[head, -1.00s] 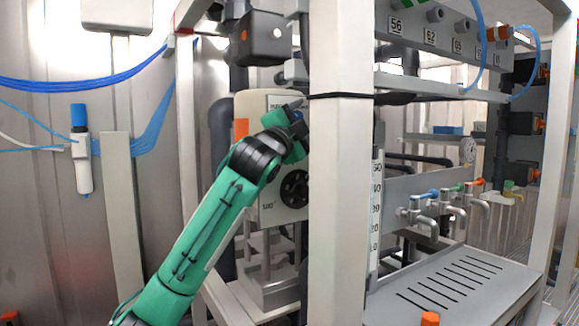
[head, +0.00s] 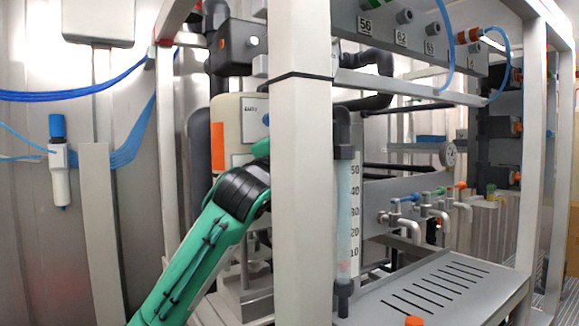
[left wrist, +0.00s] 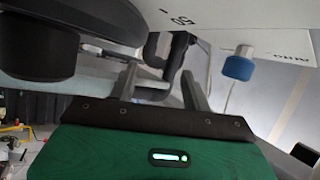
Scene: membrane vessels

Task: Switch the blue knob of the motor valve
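The motor valve is a beige box (head: 228,118) behind the white frame post in the head view. A small part of its blue knob (head: 266,118) shows at the post's left edge. In the left wrist view the blue knob (left wrist: 238,68) sticks out from the pale valve face (left wrist: 240,20), right of my left gripper's fingers (left wrist: 158,82) and apart from them. The fingers are spread with nothing between them. In the head view the gripper's fingers are hidden behind the post. My right gripper is not in view.
The white post (head: 303,200) stands close beside my left arm. A black round part (left wrist: 40,48) is near the gripper at the left of the wrist view. A flow tube (head: 347,215) and a slotted grey shelf (head: 430,290) lie right of the post.

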